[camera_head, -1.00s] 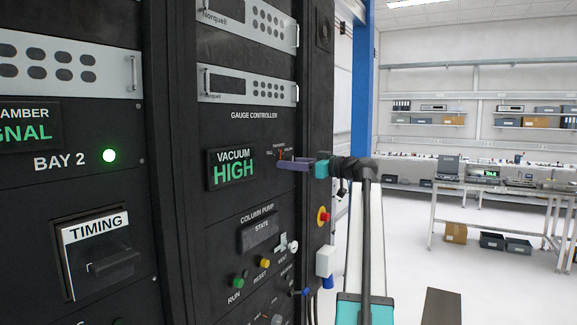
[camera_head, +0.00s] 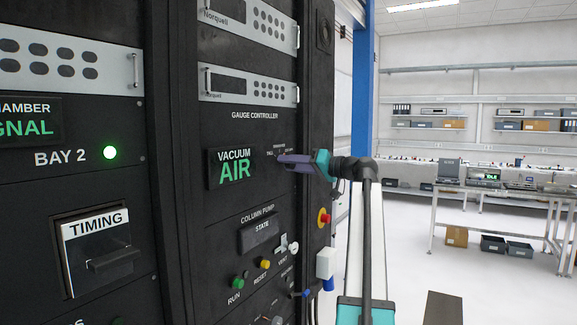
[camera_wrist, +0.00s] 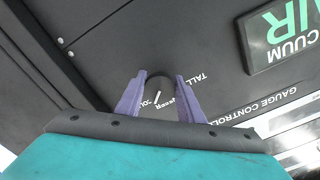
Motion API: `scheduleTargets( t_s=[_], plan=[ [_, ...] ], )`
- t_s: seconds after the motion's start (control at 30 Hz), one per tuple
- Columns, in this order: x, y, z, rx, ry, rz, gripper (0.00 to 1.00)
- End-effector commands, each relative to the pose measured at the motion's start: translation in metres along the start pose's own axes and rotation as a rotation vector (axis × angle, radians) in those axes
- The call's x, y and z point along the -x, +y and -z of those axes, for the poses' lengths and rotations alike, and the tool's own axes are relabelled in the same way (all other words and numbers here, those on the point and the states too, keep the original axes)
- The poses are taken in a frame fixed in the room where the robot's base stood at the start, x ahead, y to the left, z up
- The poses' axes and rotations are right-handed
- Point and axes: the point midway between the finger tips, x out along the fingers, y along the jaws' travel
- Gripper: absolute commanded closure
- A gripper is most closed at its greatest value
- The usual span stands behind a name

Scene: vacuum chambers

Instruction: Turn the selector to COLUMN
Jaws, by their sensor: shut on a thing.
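The dark round selector knob (camera_wrist: 158,82) is between my gripper's two purple fingers (camera_wrist: 160,77) in the wrist view, and the fingers are shut on it. A short white mark shows on the knob, slightly slanted. Around it are white labels; I can read TALL to its right, and parts of TRANSFER and COLUMN are hidden by the fingers and the knob. In the head view my gripper (camera_head: 281,159) reaches in from the right to the panel and hides the knob. The VACUUM display (camera_head: 235,169) just left of it reads AIR in green.
The COLUMN PUMP section with its STATE window (camera_head: 262,231) is below, with green, yellow and white controls. A red emergency-type button (camera_head: 324,218) sits at the panel's right edge. A lab bench (camera_head: 500,195) stands far off at the right, with open floor before it.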

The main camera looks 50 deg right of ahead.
Motion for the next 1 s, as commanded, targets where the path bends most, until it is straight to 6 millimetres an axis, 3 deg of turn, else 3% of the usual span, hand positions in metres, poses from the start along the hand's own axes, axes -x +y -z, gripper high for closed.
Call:
scheduleTargets(
  t_s=[0.3,0.77,0.8,0.87,1.0],
  plan=[
    [0.0,-0.0031,0.0059,-0.123,0.012,0.004,0.88],
    [0.0002,-0.0023,0.0042,-0.138,0.009,0.004,0.88],
    [0.0002,-0.0022,0.0041,-0.138,0.009,0.003,0.59],
    [0.0003,-0.0019,0.0037,-0.138,0.008,0.003,0.49],
    [0.0004,-0.0012,0.0028,-0.137,0.006,0.002,0.47]
  ],
)
